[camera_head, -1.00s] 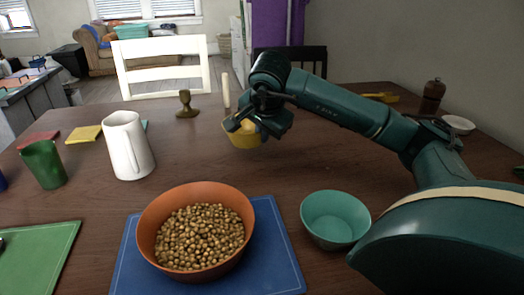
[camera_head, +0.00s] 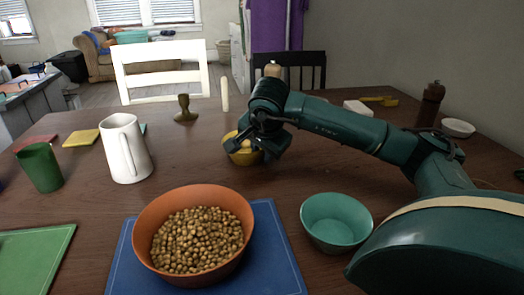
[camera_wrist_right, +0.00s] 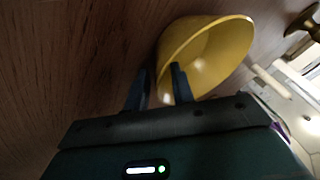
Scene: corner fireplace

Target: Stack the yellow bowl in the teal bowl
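The yellow bowl (camera_head: 243,154) is at the middle of the table in the head view, partly hidden by my right gripper (camera_head: 262,150). In the right wrist view the yellow bowl (camera_wrist_right: 212,58) has its rim between the fingers of my right gripper (camera_wrist_right: 158,88), one finger inside and one outside. The gripper is shut on that rim. Whether the bowl touches the table is hard to tell. The empty teal bowl (camera_head: 336,222) stands upright at the front right, nearer than the yellow bowl and apart from it. My left gripper is not in view.
An orange bowl (camera_head: 150,218) of round brown pieces stands on a blue mat (camera_head: 275,240) left of the teal bowl. Table between the bowls is clear.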

